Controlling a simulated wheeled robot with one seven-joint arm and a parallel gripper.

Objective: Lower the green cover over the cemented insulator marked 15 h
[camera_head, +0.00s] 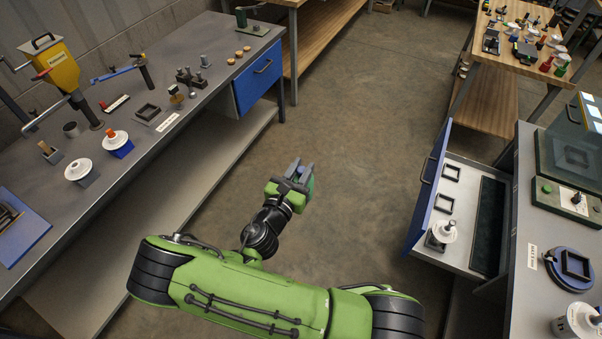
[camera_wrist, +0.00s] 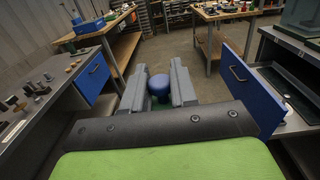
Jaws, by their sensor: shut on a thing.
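My gripper (camera_head: 301,170) is out over the open floor between the two benches, shut on the blue knob (camera_wrist: 158,84) of the green cover. The green cover (camera_head: 311,187) shows only as a sliver beside my fingers; the rest is hidden. White insulators stand in several places: two on the left bench (camera_head: 78,169) (camera_head: 115,139), one in the open drawer (camera_head: 443,231) and one on the right bench (camera_head: 581,321). I cannot read a 15 h mark on any of them. The cover is apart from all of them.
The left bench (camera_head: 215,85) carries a yellow press (camera_head: 58,66), a blue lever tool and small parts. The blue-fronted drawer (camera_head: 478,165) stands open at right and juts into the aisle. A glass case (camera_head: 578,150) is on the right bench. The floor (camera_head: 350,110) ahead is clear.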

